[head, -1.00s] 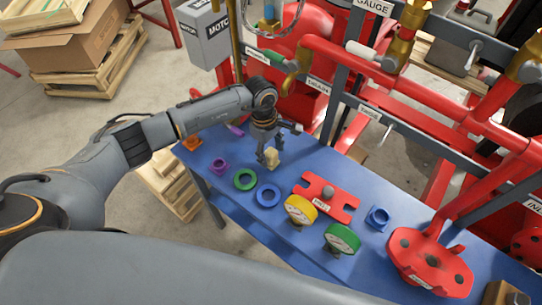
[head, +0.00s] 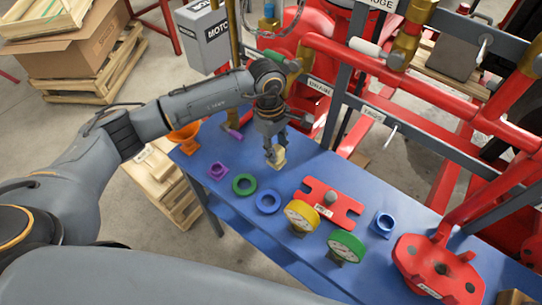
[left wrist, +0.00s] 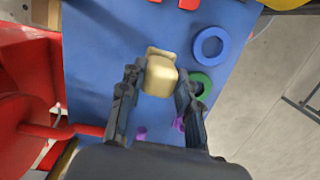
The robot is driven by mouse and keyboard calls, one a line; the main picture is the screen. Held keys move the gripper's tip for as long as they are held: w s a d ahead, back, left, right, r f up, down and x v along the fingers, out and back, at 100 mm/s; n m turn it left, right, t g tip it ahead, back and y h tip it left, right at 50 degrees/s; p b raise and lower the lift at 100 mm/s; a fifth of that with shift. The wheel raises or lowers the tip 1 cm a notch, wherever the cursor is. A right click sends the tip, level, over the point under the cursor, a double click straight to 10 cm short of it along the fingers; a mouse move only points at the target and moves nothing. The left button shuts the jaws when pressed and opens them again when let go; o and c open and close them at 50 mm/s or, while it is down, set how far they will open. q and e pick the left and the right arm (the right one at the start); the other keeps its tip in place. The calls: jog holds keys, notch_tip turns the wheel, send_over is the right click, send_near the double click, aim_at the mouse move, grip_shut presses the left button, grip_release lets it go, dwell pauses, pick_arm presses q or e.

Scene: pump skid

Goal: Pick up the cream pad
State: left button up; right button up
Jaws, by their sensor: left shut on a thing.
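The cream pad (head: 278,157) is a small blocky piece above the blue table in the head view. It also shows in the left wrist view (left wrist: 160,76), between the two fingertips. My left gripper (head: 275,150) is shut on it, with one finger on each side in the left wrist view (left wrist: 158,88). I cannot tell for sure whether the pad touches the table. My right gripper is not in view.
The blue table (head: 222,219) carries a green ring (head: 244,177), a blue ring (head: 268,211), a purple fitting (head: 216,171), a red plate (head: 347,208), and yellow (head: 300,222) and green gauges (head: 347,245). Red pipework (head: 420,80) stands behind. An orange funnel (head: 184,133) is at the left corner.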

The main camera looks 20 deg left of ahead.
pick_arm(q)
jog(key=s+d+r+b, duration=0.4)
jog(key=d+r, duration=0.3)
jog(key=d, duration=0.3)
jog(key=shift+s+d+r, duration=0.15)
jog(key=shift+s+d, duration=0.05)
jog(key=shift+s, duration=0.6)
jog(key=o, duration=0.6)
jog(key=c, duration=0.5)
jog(key=shift+d, duration=0.1)
